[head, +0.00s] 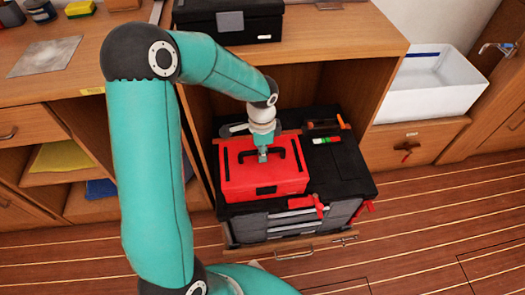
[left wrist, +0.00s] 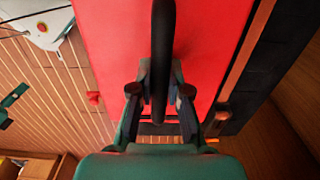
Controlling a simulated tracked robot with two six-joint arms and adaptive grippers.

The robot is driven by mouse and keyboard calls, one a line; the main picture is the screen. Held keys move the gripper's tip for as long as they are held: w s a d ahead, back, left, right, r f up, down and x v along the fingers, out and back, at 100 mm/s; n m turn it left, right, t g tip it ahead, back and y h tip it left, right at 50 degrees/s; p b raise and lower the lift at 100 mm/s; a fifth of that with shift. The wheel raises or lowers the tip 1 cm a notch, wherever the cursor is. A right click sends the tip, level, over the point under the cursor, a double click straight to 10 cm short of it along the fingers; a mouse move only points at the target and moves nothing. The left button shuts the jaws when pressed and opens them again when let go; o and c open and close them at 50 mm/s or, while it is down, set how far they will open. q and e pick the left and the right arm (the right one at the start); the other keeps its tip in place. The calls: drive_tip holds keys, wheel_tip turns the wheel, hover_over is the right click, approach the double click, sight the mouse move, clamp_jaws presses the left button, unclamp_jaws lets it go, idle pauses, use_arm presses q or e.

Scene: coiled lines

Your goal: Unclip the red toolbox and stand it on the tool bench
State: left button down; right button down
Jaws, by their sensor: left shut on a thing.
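The red toolbox (head: 240,181) lies flat on the black tool chest (head: 345,172), which has grey drawers in its front. My left gripper (head: 263,155) comes down from above and is shut on the toolbox's black handle. In the left wrist view the handle (left wrist: 163,35) runs between the fingers of my left gripper (left wrist: 160,92), with the red lid below. A red clamp (head: 310,205) sits at the chest's front edge, close to the toolbox's front right corner. Whether it grips the toolbox I cannot tell. A small teal and black part at the left edge of the wrist view may be my right gripper.
A wooden bench top (head: 340,35) runs behind and above the chest, with a black case (head: 235,20) on it. Small tools (head: 325,140) lie on the chest right of the toolbox. A white sink (head: 435,85) stands at right. The striped floor in front is clear.

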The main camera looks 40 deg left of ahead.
sight(264, 168)
use_arm(q)
drive_tip(key=shift+s+d, duration=0.15)
drive_tip(key=shift+d, duration=0.1)
idle(0.4)
drive_tip(key=shift+s+d+b, duration=0.3)
drive_tip(key=shift+s+d, duration=0.05)
drive_tip(key=shift+d, duration=0.15)
drive_tip(key=shift+s+d, duration=0.35)
drive_tip(key=shift+d, duration=0.05)
drive_tip(key=shift+r, duration=0.25)
drive_tip(key=shift+r+p, duration=1.9)
drive_tip(key=shift+r, duration=0.6)
